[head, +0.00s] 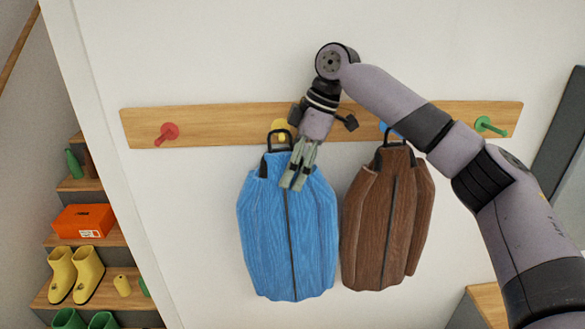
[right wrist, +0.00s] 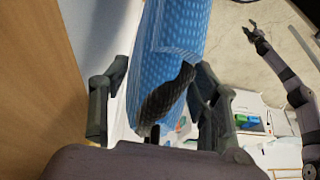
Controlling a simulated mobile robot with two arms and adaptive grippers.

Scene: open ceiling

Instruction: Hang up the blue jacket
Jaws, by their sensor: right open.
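The blue jacket (head: 288,240) hangs upright against the wall below the yellow peg (head: 281,125). Its black loop (head: 270,141) is at the yellow peg and appears to be over it, though my gripper partly covers that spot. My right gripper (head: 294,183) is open, pointing down in front of the jacket's collar. In the right wrist view the blue jacket (right wrist: 183,35) fills the upper middle, with its dark loop (right wrist: 165,95) between my spread fingers (right wrist: 160,110). What seems to be my left gripper (right wrist: 254,35) shows small at upper right, away from the jacket.
A wooden rail (head: 220,121) carries a red peg (head: 167,132), a blue peg (head: 389,129) and a green peg (head: 488,126). A brown jacket (head: 384,220) hangs right of the blue one, close beside it. Shelves at left hold yellow boots (head: 75,273) and an orange box (head: 83,221).

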